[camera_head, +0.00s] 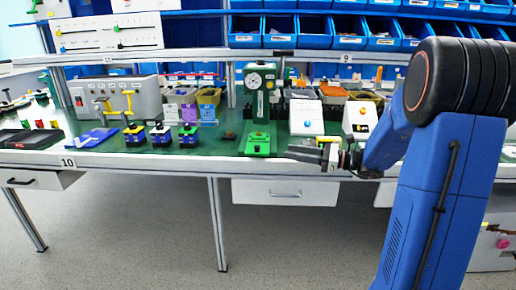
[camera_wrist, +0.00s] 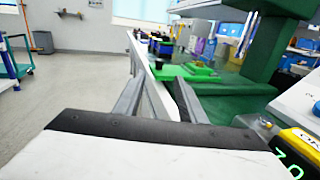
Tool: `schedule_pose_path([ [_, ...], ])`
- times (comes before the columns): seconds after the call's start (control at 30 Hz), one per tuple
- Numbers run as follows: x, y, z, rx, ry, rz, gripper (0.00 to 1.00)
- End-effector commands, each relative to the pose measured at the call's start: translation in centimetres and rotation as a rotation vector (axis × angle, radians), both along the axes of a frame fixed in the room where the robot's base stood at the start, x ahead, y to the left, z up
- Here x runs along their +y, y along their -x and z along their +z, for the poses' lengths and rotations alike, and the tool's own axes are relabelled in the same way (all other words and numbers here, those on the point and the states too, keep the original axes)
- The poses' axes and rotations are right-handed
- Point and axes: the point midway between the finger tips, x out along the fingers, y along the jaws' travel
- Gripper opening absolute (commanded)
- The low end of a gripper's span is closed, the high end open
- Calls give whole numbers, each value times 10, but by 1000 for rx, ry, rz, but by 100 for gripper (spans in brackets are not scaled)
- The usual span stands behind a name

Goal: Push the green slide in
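A bright green block (camera_head: 257,144) sits at the table's front edge, at the foot of a dark green stand (camera_head: 259,100) with a round dial. I take this block to be the green slide. In the wrist view the green block (camera_wrist: 186,73) lies ahead, just beyond my fingertips, with a dark round knob (camera_wrist: 158,63) at its left end. My gripper (camera_head: 293,152) is right of the block in the head view, near the table's edge, pointing left. In the wrist view its two fingers (camera_wrist: 158,84) are apart with nothing held between them. Contact with the block cannot be told.
Two white sloped boxes, one with a blue button (camera_head: 307,118) and one with an orange button (camera_head: 361,121), stand right of the stand. Several small colored switches (camera_head: 160,136) are to the left. A drawer (camera_head: 285,193) hangs below the table (camera_head: 225,163).

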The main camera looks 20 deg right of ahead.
Motion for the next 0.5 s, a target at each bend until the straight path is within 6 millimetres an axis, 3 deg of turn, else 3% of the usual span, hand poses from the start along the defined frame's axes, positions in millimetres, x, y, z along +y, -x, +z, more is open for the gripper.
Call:
schedule_pose_path([
  [0.5,70,-44,0,-1,1,4,37],
])
